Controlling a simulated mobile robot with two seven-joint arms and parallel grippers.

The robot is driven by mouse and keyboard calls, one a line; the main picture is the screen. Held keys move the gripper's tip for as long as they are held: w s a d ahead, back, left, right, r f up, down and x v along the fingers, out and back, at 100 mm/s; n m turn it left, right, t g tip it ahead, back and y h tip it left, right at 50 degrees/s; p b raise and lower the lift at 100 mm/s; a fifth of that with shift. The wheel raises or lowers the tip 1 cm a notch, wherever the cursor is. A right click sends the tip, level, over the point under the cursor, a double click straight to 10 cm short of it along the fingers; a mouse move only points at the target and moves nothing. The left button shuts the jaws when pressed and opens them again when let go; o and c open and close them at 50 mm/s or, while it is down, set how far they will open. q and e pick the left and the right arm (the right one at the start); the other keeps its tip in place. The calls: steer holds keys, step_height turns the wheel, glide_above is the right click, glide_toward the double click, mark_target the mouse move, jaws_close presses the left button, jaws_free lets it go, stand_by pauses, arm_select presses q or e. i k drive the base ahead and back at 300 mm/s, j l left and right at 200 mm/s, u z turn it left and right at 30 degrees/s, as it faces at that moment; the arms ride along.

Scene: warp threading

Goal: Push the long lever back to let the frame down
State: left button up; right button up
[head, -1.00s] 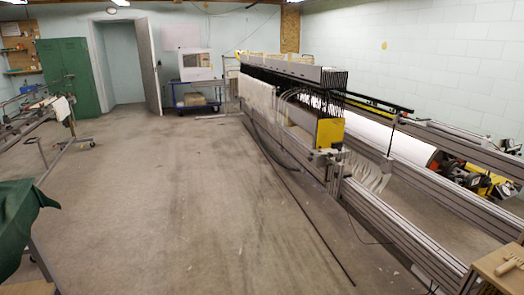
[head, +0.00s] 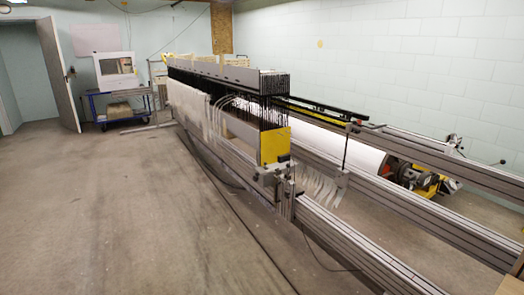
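The long machine with the frame (head: 225,75) runs from the back of the room toward the front right. Its row of dark hanging frame parts (head: 272,112) ends at a yellow end block (head: 275,145). A thin dark upright rod (head: 346,150) stands on the rails to the right of that block. I cannot tell whether this rod is the long lever. Neither of my grippers is in view.
Long grey metal rails (head: 365,235) reach the lower right. A white roll (head: 345,150) lies behind them. Open concrete floor (head: 90,210) is left of the machine, with dark cables (head: 232,208) along its side. A blue cart (head: 110,104) stands at the back.

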mark_target(257, 174)
steer(key=i+z, duration=0.2)
steer(key=i, duration=1)
steer(key=u, duration=0.25)
steer(key=i+j+z, duration=0.1)
steer(key=i+j, duration=0.25)
steer(key=i+j+z, duration=0.1)
steer(key=i+j, duration=0.2)
steer(key=j, duration=0.2)
steer(key=i+j+z, duration=0.1)
steer(key=i+j, duration=0.25)
steer(key=i+j+z, duration=0.15)
steer(key=j, duration=0.4)
steer(key=i+j+z, duration=0.1)
steer(key=i+j, duration=0.3)
steer(key=j, duration=0.15)
steer(key=i+j+z, duration=0.1)
steer(key=i+j, duration=0.15)
steer(key=j, duration=0.3)
steer(key=i+j+z, duration=0.1)
steer(key=j, duration=0.45)
steer(key=i+j+z, duration=0.1)
steer(key=i+j, duration=0.25)
steer(key=j, duration=0.2)
